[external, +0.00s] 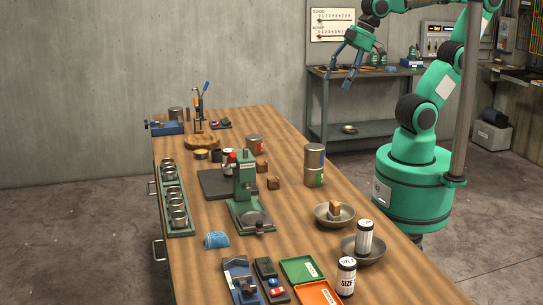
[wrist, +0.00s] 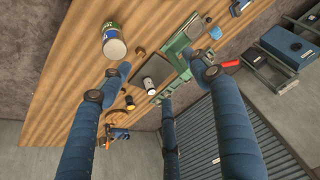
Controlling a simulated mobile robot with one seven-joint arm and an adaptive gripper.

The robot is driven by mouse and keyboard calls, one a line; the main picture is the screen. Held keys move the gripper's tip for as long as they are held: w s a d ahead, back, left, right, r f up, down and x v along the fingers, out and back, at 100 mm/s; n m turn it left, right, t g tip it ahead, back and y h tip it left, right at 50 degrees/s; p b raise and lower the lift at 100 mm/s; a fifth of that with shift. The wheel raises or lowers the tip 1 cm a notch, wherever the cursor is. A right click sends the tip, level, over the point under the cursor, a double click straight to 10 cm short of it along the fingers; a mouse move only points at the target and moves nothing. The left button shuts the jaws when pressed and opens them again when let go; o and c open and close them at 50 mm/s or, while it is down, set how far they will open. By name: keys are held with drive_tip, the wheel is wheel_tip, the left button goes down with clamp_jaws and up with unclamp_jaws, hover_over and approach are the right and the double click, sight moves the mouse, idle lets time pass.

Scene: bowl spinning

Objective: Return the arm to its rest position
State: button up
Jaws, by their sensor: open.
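My green arm (external: 430,105) rises from its base at the right of the external view and reaches left. My gripper (external: 341,78) hangs high beyond the table's right side, with its blue fingers pointing down and apart. In the wrist view the blue fingers of my gripper (wrist: 160,82) are spread, with nothing held between them. A metal bowl (external: 321,219) on the wooden table (external: 290,180) has a wooden block in it. A second bowl (external: 373,257) has a white canister (external: 365,236) in or against it; I cannot tell which.
A green press (external: 246,190) stands mid-table, with a tall can (external: 314,163) to its right. A black-and-white can (external: 346,276) and green and orange trays (external: 302,269) are at the near end. A workbench (external: 350,130) stands behind my gripper. A vertical pole (external: 466,90) is beside my arm.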

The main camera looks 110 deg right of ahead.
drive_tip(key=shift+s+d+f+n, duration=0.15)
drive_tip(key=shift+s+f, duration=0.1)
drive_tip(key=shift+s, duration=0.3)
drive_tip(key=shift+s+d+f+n, duration=0.15)
drive_tip(key=shift+s+f, duration=0.1)
drive_tip(key=shift+s, duration=0.3)
drive_tip(key=shift+s+d+f+n, duration=0.15)
drive_tip(key=shift+s+f, duration=0.1)
drive_tip(key=shift+s, duration=0.3)
